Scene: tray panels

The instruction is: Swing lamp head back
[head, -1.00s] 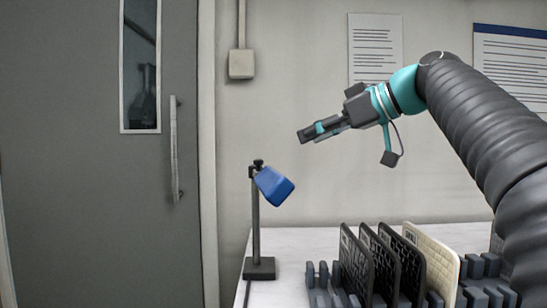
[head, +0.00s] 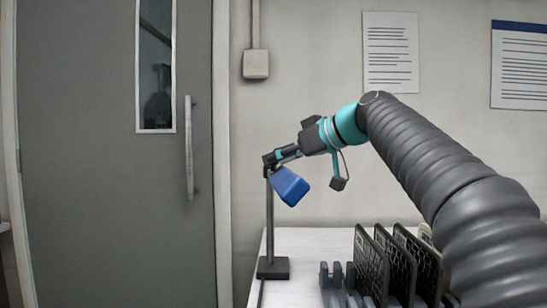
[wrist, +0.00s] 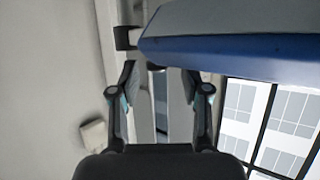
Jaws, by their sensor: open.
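The lamp has a blue head (head: 289,186) that hangs tilted down to the right from the top of a thin dark post (head: 269,225). The post stands upright on a square dark base (head: 273,268) on the white table. My gripper (head: 274,159) is at the top of the post, just above the lamp head, and partly hides the joint there. In the wrist view the lamp head (wrist: 235,40) fills the upper right, beyond the fingertips. My gripper's two fingers (wrist: 160,80) are apart with nothing held between them. I cannot tell whether they touch the lamp.
Several upright black panels (head: 396,265) stand in a grey slotted rack (head: 337,280) on the table (head: 310,242), right of the lamp. A grey door (head: 90,160) with a handle (head: 189,150) is at the left. The wall behind carries a box (head: 256,64) and papers (head: 390,52).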

